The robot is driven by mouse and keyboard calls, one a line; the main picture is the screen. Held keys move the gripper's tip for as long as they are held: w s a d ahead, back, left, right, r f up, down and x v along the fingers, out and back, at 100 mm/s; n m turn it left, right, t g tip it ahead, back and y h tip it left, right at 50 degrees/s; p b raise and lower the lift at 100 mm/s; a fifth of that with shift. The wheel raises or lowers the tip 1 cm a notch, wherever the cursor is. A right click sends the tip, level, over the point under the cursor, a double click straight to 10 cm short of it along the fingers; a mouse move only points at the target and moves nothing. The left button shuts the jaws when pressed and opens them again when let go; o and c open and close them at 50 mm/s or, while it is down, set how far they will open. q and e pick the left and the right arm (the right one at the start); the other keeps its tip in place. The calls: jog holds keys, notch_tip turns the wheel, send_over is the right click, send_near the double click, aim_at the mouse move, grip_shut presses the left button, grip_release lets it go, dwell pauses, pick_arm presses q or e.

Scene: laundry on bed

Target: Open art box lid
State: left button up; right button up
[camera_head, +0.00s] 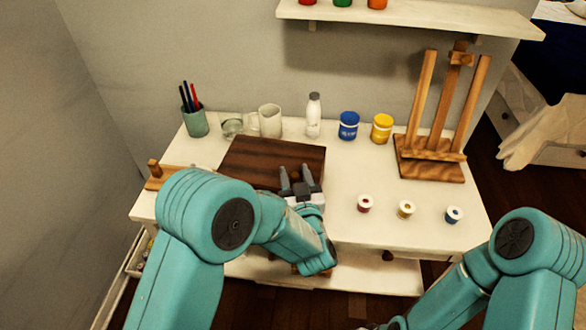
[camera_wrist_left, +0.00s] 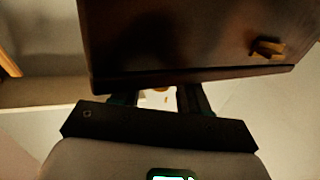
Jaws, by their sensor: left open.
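The art box (camera_head: 262,158) is a flat dark brown wooden box on the white table, and its lid looks closed. My left gripper (camera_head: 295,172) is open at the box's front right part, its two fingers apart and pointing toward the back. In the left wrist view the box (camera_wrist_left: 180,40) fills the top, with a small wooden knob (camera_wrist_left: 267,48) toward its right. The fingers (camera_wrist_left: 158,97) show just below the box's edge and are partly hidden by it. Whether they touch the box I cannot tell. My right arm shows at lower right, its gripper out of view.
A wooden easel (camera_head: 430,170) stands right.

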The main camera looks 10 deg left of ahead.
pick_arm(q)
jog(key=shift+w, duration=0.15)
pick_arm(e)
jog(key=shift+w+a, duration=0.15)
jog(key=shift+w, duration=0.15)
